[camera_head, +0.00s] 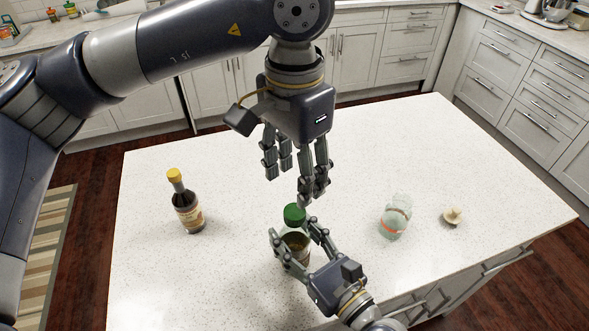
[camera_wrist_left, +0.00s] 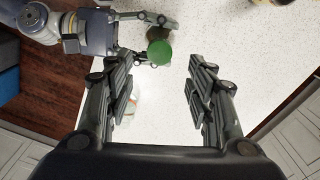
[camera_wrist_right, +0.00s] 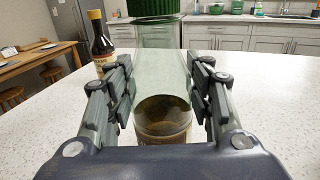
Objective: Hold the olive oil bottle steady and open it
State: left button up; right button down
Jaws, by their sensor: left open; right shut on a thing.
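The olive oil bottle (camera_head: 296,243) is clear with a green cap (camera_head: 294,214) and stands upright near the front of the white counter. My right gripper (camera_head: 291,236) is shut on the bottle's body. In the right wrist view the bottle (camera_wrist_right: 161,75) is between the fingers, with dark oil low inside and the cap (camera_wrist_right: 157,8) cut off at the top. My left gripper (camera_head: 294,178) is open, pointing down above the cap and apart from it. In the left wrist view the cap (camera_wrist_left: 159,53) shows beyond the open, empty fingers.
A dark bottle with a yellow cap (camera_head: 186,205) stands on the counter (camera_head: 480,170) to the left. A clear glass jar (camera_head: 394,220) stands at the right, with a small pale stopper-like object (camera_head: 452,216) beside it. The counter between them is clear.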

aim_at(295, 211)
pick_arm(q)
jog(key=shift+f, duration=4)
jog(key=shift+c, duration=0.6)
